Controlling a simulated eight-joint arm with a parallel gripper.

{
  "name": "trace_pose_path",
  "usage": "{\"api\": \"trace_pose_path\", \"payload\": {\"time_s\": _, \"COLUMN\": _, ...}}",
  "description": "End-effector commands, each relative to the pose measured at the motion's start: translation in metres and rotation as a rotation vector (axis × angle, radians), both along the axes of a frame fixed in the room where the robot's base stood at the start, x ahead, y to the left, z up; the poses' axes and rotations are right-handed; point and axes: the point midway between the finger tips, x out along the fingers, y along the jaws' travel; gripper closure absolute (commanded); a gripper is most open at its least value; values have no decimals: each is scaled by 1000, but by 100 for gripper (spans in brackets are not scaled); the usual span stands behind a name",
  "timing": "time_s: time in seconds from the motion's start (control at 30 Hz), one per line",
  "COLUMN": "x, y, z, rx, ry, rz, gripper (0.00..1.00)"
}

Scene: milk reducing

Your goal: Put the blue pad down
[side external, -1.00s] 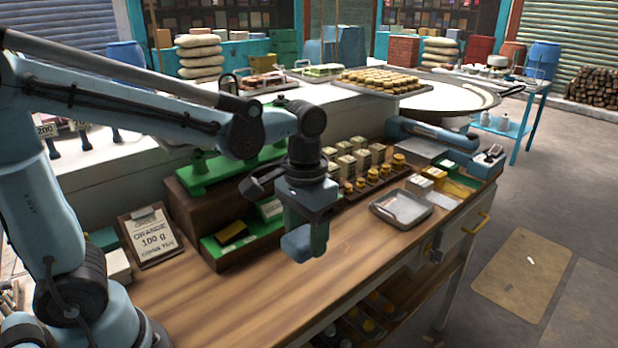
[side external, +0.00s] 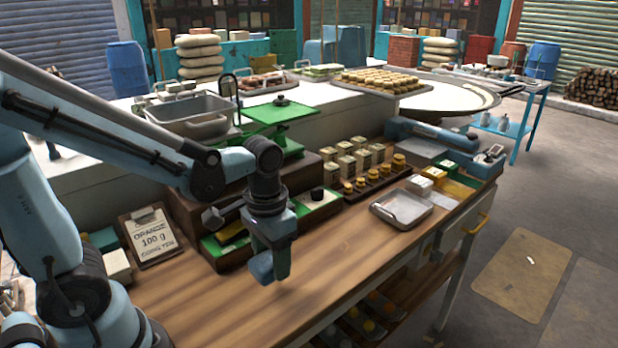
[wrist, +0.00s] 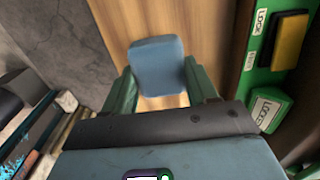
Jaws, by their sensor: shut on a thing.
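The blue pad (side external: 262,268) is a rounded block held at the tip of my gripper (side external: 274,268), above the front part of the wooden bench (side external: 215,310). In the wrist view the blue pad (wrist: 158,66) sits between the two green fingers of my gripper (wrist: 160,85), which are shut on it. Bare wood shows beyond it. The gripper points down, and the exact gap between the pad and the bench is hard to tell.
A green tray (side external: 228,250) with a yellow block stands just behind my gripper. A metal tray (side external: 402,208) lies to the right. The bench front is bare wood.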

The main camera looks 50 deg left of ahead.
Motion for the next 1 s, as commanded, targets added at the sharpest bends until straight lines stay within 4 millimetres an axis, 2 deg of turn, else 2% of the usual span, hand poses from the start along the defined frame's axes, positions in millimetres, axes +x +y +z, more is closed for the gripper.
{"api": "trace_pose_path", "payload": {"time_s": 0.1, "x": 9, "y": 17, "z": -11, "rx": 0, "ry": 0, "rz": 4, "gripper": 76}}
{"api": "trace_pose_path", "payload": {"time_s": 0.3, "x": 15, "y": 30, "z": -20, "rx": 0, "ry": 0, "rz": 1, "gripper": 76}}
{"api": "trace_pose_path", "payload": {"time_s": 0.47, "x": 16, "y": 31, "z": -29, "rx": 0, "ry": 0, "rz": -1, "gripper": 76}}
{"api": "trace_pose_path", "payload": {"time_s": 0.73, "x": 16, "y": 31, "z": -56, "rx": 0, "ry": 0, "rz": -1, "gripper": 76}}
{"api": "trace_pose_path", "payload": {"time_s": 1.0, "x": 15, "y": 30, "z": -61, "rx": 0, "ry": 0, "rz": -1, "gripper": 76}}
